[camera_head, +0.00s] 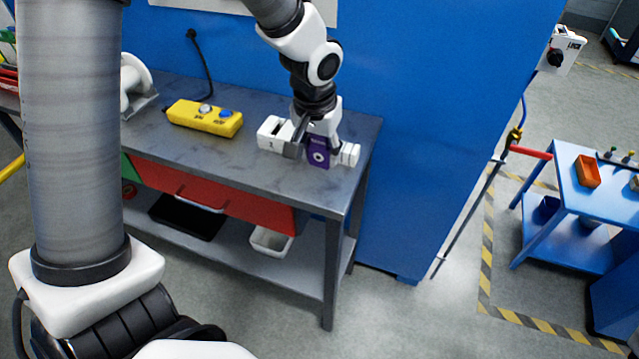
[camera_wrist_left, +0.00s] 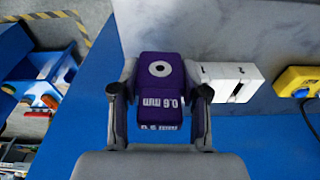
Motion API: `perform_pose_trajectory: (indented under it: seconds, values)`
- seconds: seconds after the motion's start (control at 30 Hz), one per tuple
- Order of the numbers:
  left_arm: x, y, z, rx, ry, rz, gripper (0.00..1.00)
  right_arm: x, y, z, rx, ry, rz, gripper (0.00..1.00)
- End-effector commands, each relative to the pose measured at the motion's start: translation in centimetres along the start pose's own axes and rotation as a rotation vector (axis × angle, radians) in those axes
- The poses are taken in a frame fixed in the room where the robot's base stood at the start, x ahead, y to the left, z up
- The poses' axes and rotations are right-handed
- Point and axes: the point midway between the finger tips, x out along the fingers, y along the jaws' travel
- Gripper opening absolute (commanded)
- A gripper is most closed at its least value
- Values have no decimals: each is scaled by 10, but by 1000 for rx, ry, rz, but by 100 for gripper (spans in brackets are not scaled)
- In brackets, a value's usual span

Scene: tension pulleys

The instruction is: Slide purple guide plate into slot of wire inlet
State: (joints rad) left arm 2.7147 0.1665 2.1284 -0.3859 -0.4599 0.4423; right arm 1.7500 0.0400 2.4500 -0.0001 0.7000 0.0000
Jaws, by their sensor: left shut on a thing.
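The purple guide plate (camera_head: 318,158) is dark purple with a white ring and dark hole on its face. It also shows in the left wrist view (camera_wrist_left: 160,72), with white "0.6 mm" lettering. My left gripper (camera_head: 314,143) is shut on it, one finger on each side. The white wire inlet (camera_head: 270,134) is on the bench just left of the gripper. In the left wrist view the inlet (camera_wrist_left: 225,80) is right of the gripper, with a dark slot across it. The plate appears apart from that slot. My right gripper is not in view.
A yellow button box (camera_head: 204,118) lies farther left on the grey workbench (camera_head: 185,155). A small white piece (camera_head: 349,154) shows right of the plate. A blue cabinet wall (camera_head: 440,110) is close on the right.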

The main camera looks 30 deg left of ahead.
Motion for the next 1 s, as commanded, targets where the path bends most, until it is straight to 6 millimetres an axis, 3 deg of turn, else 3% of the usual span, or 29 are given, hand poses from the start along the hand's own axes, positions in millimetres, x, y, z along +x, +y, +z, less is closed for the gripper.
perform_pose_trajectory:
  seconds: [0.03,0.4,0.77,0.8,0.83,0.87,1.0]
  values:
    - [13,0,3,0,-6,0,10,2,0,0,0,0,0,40]
    - [75,0,12,1,-2,1,10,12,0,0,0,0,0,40]
    - [80,0,12,-1,0,1,10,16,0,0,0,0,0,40]
    - [78,0,12,-1,0,1,55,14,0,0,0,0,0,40]
    - [78,0,12,-1,0,1,66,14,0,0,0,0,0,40]
    - [78,0,12,-1,0,1,70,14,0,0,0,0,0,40]
    - [78,0,12,-1,0,1,70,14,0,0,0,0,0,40]
